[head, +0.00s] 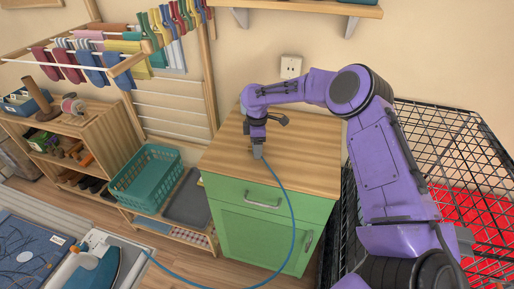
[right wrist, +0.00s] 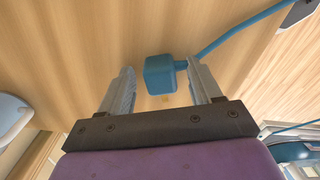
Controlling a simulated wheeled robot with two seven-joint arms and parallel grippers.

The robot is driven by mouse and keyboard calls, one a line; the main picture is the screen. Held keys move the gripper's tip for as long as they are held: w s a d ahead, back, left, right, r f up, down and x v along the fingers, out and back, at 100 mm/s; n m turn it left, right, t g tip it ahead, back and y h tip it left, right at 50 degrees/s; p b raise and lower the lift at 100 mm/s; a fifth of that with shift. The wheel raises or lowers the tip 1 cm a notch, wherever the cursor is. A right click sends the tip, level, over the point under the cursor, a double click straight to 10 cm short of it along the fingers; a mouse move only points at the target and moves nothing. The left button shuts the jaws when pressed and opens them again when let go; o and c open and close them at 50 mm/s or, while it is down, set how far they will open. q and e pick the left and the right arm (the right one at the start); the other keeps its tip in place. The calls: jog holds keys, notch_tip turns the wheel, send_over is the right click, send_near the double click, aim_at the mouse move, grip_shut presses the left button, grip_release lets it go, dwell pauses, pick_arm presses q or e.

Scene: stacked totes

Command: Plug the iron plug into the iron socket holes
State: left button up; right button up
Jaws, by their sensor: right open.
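The iron plug is a small blue block (right wrist: 160,74) with a blue cord leaving its right side in the right wrist view. It is at the tabletop of the green cabinet (head: 300,150). My right gripper (head: 258,150) points down over that top, and its open fingers stand on either side of the plug, with a gap on the left and the right finger close by the cord end. In the head view the gripper mostly hides the plug. The iron socket (head: 291,67) is a pale wall plate with dark holes above the cabinet's back edge. My left gripper is not in view.
The blue cord (head: 293,225) hangs in front of the cabinet and runs to the iron (head: 98,270) at lower left. A black wire cage (head: 440,130) stands right of the cabinet. A teal basket (head: 146,178) is at left. The wooden top around the plug is clear.

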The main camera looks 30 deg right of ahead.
jog(key=c, duration=1.1)
jog(key=shift+o, duration=0.2)
jog(key=shift+r, duration=0.1)
jog(key=shift+r, duration=0.25)
jog(key=r, duration=0.1)
jog(key=r+b, duration=0.1)
jog(key=r, duration=0.1)
jog(key=shift+a, duration=0.2)
jog(key=s+a+r+b, duration=0.3)
jog(key=s+a+r, duration=0.6)
jog(key=a, duration=0.1)
jog(key=s+a+f+m, duration=0.1)
jog(key=a+f+m, duration=0.2)
jog(key=f+m, duration=0.3)
jog(key=s+a+f+m+b, duration=0.1)
jog(key=s+a+f+m, duration=0.1)
jog(key=a+f+m, duration=0.2)
jog(key=shift+s+f+m, duration=0.15)
jog(key=shift+f+m, duration=0.7)
jog(key=shift+m, duration=0.15)
